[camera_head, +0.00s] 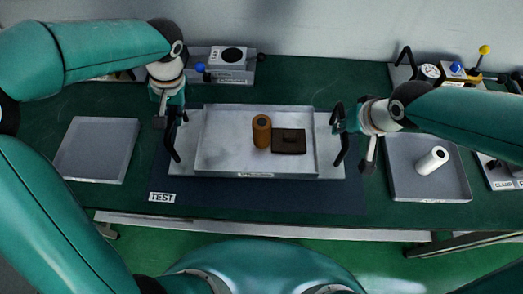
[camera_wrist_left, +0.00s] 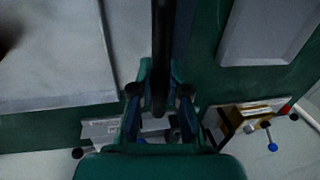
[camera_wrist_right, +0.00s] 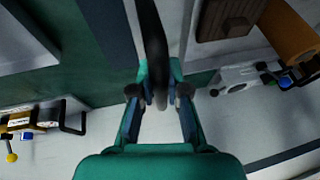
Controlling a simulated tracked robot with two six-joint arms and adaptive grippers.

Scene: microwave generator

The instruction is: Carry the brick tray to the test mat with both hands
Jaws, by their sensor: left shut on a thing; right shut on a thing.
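The brick tray (camera_head: 220,161) is a pale grey metal tray with a black handle at each end. It is over the dark test mat (camera_head: 265,198), labelled TEST; I cannot tell whether it touches the mat. On it are an orange-brown cylinder (camera_head: 262,131) and a flat dark brown block (camera_head: 288,141). My left gripper (camera_head: 167,112) is shut on the left handle (camera_head: 172,143). My right gripper (camera_head: 352,126) is shut on the right handle (camera_head: 338,133). In the wrist views a dark handle bar runs between the fingers of the left gripper (camera_wrist_left: 159,95) and the right gripper (camera_wrist_right: 160,92).
An empty grey tray (camera_head: 97,150) lies at the left. Another grey tray (camera_head: 415,185) with a white cylinder (camera_head: 432,160) lies at the right. Instruments stand at the back, including a LAB box (camera_head: 228,57) and a gauge (camera_head: 429,72). The table's front edge (camera_head: 260,228) is close to the mat.

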